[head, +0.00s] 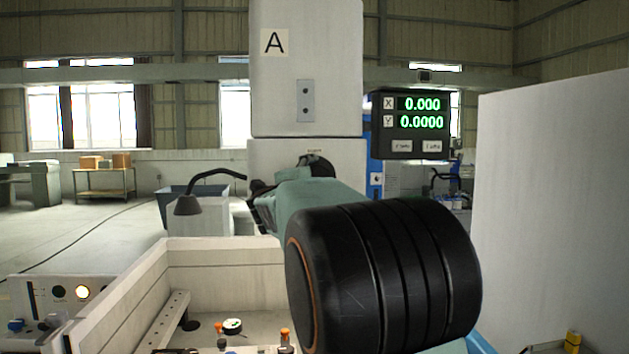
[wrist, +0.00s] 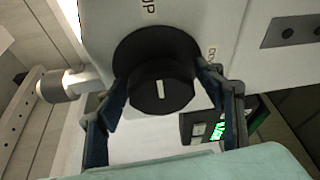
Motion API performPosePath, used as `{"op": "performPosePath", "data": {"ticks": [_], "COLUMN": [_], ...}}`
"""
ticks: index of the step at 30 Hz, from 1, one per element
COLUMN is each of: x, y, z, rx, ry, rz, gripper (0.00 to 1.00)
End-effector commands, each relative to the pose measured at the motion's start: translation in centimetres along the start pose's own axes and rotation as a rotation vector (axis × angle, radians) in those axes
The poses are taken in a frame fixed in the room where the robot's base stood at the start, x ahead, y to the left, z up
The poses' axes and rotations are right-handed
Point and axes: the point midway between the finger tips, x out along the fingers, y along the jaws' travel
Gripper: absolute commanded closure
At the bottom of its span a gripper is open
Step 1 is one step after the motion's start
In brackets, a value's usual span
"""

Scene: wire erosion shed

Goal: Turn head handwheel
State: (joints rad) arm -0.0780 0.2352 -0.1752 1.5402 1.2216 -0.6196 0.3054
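The head handwheel (wrist: 160,88) is a round black knob with a white mark on its face, set on a wider black disc on the pale machine head. My gripper (wrist: 161,82) is open in the wrist view, with one blue-grey finger to the left of the knob and one to the right. The fingertips are close to the knob's sides; I cannot tell whether they touch it. In the head view part of the black disc (head: 320,164) shows behind my arm, which hides the rest. My gripper (head: 262,192) is partly visible there, in front of the machine head.
A lamp on a bent neck (head: 188,205) is to the left. A pale open tank (head: 225,262) lies below. A tall pale panel (head: 550,200) bounds the right.

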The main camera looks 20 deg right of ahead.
Motion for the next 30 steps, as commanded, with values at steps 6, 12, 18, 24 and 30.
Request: {"op": "performPosePath", "data": {"ticks": [6,12,18,24,30], "x": [0.0,-0.5,-3.6,-7.8,-10.9], "y": [0.0,0.0,-0.1,-0.1,-0.1], "z": [0.0,0.0,0.1,0.0,0.0], "rx": [-0.002,-0.002,0.000,-0.001,-0.001], "ry": [0.000,0.000,-0.003,-0.002,-0.001], "rz": [0.000,0.000,0.000,-0.001,-0.001], "gripper": [0.31,0.31,0.31,0.31,0.31]}}
